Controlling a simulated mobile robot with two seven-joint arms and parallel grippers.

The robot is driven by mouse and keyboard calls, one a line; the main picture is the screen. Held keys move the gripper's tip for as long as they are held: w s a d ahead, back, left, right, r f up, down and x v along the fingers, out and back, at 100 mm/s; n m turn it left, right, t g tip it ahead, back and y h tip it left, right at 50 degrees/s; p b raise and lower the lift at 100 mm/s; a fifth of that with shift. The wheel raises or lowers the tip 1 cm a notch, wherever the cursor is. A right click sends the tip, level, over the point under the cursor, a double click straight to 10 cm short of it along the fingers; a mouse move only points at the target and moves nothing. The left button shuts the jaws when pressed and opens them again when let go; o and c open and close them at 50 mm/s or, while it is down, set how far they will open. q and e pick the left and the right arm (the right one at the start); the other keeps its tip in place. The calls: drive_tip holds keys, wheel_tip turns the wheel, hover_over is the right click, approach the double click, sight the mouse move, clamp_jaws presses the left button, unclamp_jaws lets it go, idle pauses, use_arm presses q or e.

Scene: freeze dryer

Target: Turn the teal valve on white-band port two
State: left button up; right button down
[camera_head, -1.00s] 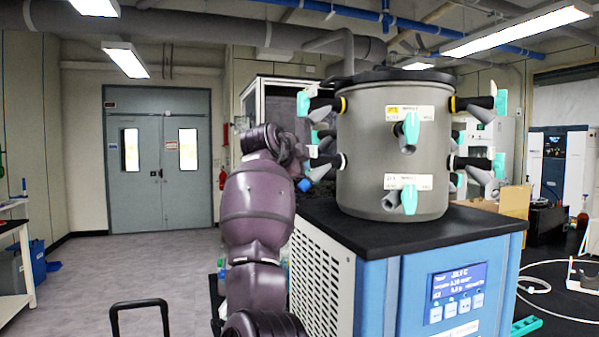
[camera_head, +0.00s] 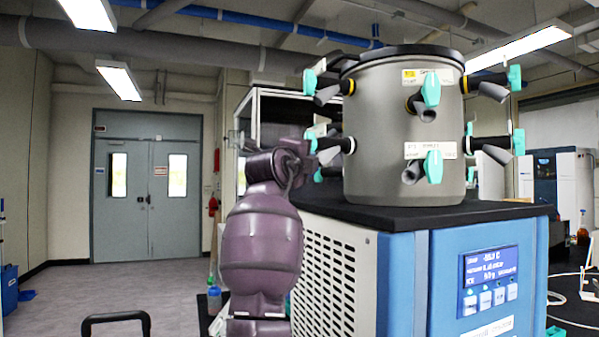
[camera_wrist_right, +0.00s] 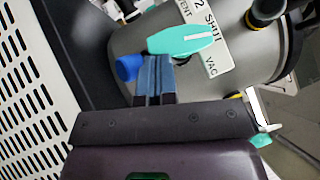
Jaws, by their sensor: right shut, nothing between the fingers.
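A teal valve (camera_wrist_right: 182,40) beside a label reading "2 SHUT", "VENT" and "VAC" (camera_wrist_right: 208,45) is close in the right wrist view. My right gripper (camera_wrist_right: 158,60) is shut and empty, its blue fingertips right at the valve's edge; whether they touch it I cannot tell. In the head view, my right arm (camera_head: 262,235) stands left of the drum, its wrist by the lower-left port, which has a white band (camera_head: 349,145) and a teal handle (camera_head: 311,141). The fingers are hidden there. My left gripper is out of view.
The grey drum (camera_head: 385,150) carries other teal valves, such as the front lower one (camera_head: 433,167) and right lower one (camera_head: 519,142). It stands on the black top (camera_head: 400,214) of the blue cabinet (camera_head: 450,260). A blue round piece (camera_wrist_right: 128,68) sits beside my fingers.

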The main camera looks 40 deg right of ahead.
drive_tip(key=shift+w+f+m+h+b, duration=0.2)
drive_tip(key=shift+f+m+h+b, duration=0.15)
drive_tip(key=shift+b, duration=0.25)
drive_tip(key=shift+s+r, duration=0.1)
drive_tip(key=shift+r, duration=0.2)
drive_tip(key=shift+d, duration=0.1)
